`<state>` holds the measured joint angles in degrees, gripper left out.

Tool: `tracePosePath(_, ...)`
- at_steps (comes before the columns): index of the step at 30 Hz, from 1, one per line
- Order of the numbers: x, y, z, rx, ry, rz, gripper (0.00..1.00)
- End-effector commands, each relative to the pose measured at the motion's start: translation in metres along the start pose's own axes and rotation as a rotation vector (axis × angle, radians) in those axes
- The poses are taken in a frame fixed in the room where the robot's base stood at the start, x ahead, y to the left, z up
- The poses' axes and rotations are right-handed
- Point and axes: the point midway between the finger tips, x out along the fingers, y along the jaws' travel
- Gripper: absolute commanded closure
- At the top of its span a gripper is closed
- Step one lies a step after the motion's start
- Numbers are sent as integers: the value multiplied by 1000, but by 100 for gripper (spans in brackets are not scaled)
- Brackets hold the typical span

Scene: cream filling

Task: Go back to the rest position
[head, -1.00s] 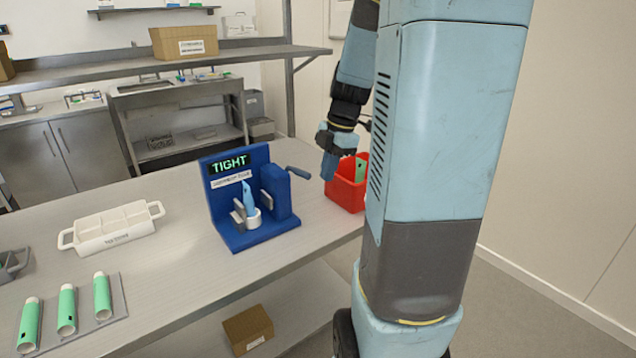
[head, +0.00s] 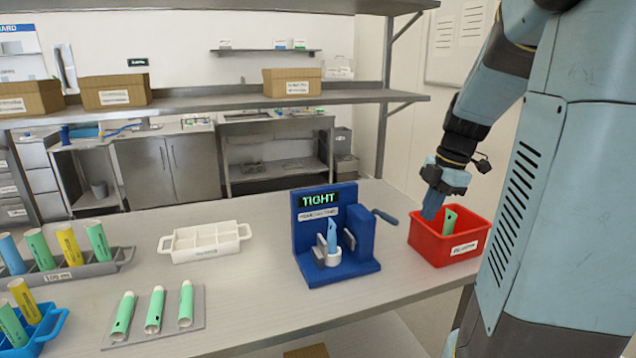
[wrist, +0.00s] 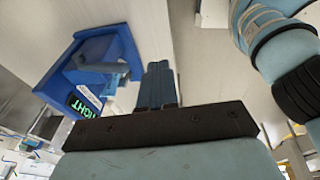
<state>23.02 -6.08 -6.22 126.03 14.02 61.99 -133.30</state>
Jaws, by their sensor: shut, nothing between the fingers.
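My gripper (head: 432,206) points down at the left side of the red bin (head: 446,255) in the head view. Its fingers overlap the bin's rim in the picture; I cannot tell whether they dip inside it. In the wrist view the fingers of my gripper (wrist: 158,70) are together with nothing between them. A green tube (head: 449,221) stands tilted in the red bin. The blue clamp device (head: 365,240) stands left of the bin with its display reading TIGHT. A blue tube (head: 332,236) stands upright in its white holder. The device also shows in the wrist view (wrist: 125,50).
A white compartment tray (head: 205,243) sits mid-table. Three green tubes (head: 154,310) lie on a grey plate. A grey rack (head: 75,270) and a blue bin (head: 45,335) hold tubes at left. A shelf (head: 220,104) with boxes spans behind. The front middle of the table is clear.

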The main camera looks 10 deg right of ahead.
Motion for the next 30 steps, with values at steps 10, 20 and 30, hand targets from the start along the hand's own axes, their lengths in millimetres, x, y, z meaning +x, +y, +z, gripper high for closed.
tracePosePath(10, -13, -10, -41, 256, -54, 47, 100)
tracePosePath(20, -27, -34, -96, 684, -94, 165, 100)
tracePosePath(30, -36, -66, -141, 1122, -51, 321, 100)
